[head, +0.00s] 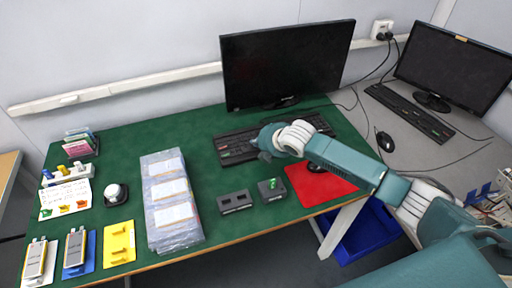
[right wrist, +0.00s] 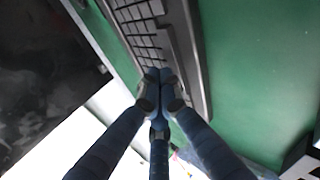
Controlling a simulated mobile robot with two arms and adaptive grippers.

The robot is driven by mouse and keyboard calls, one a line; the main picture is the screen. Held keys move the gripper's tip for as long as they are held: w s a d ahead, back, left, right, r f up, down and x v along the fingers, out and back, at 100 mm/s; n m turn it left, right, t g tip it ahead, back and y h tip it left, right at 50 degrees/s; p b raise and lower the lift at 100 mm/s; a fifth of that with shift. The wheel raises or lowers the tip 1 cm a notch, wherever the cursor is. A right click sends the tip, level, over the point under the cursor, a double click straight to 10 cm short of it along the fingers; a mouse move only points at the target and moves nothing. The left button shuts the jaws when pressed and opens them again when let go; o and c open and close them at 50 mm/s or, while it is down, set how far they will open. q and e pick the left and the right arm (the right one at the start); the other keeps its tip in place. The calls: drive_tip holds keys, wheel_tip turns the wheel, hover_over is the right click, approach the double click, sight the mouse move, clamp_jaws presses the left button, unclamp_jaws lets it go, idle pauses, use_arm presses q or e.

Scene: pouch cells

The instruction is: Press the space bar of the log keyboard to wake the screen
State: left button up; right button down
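A black keyboard (head: 236,148) lies on the green desk in front of the middle monitor (head: 285,62), whose screen is dark. My right arm crosses in front of the keyboard and hides its middle. My right gripper (head: 262,143) is over the keyboard's front part, fingers pointing down. In the right wrist view, the keyboard (right wrist: 200,60) fills the upper middle, and the blue fingertips (right wrist: 160,78) are together with nothing between them. They sit over its front edge, by a long key (right wrist: 172,52) that looks like the space bar. I cannot tell whether they touch it. My left gripper is out of view.
A second keyboard (head: 409,112) and dark monitor (head: 455,68) stand on the grey table at right. A red mouse pad (head: 318,188), two small dark boxes (head: 235,202) and a stack of wrapped pouches (head: 170,205) lie on the desk near my arm.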

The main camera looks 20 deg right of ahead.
sight(257, 149)
drive_tip(key=shift+f, duration=0.4)
idle(0.5)
drive_tip(key=shift+r+p, duration=0.85)
drive_tip(key=shift+p, duration=0.05)
wheel_tip(257, 149, up, 5)
drive_tip(key=p, duration=0.5)
drive_tip(key=shift+r, duration=0.1)
idle(0.4)
